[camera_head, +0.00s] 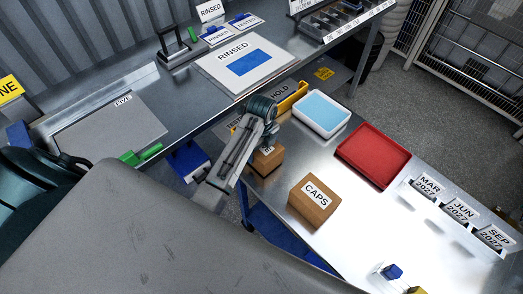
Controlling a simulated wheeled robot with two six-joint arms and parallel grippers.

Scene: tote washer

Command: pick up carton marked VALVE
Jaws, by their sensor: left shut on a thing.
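A small brown carton (264,162) stands at the left end of the steel table, partly covered by my left gripper. Its white label is mostly hidden, so I cannot read the whole word. My left gripper (266,145) reaches down over this carton from above and is shut on it. I cannot tell whether the carton is clear of the table. A second brown carton (314,199), marked CAPS, stands apart to the right and nearer. My right gripper is not in view.
A white tray with a light blue inside (321,113) and a red tray (373,155) lie behind the cartons. Date signs (461,211) stand at the right edge. A yellow-edged HOLD bin (290,97) is close behind my gripper.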

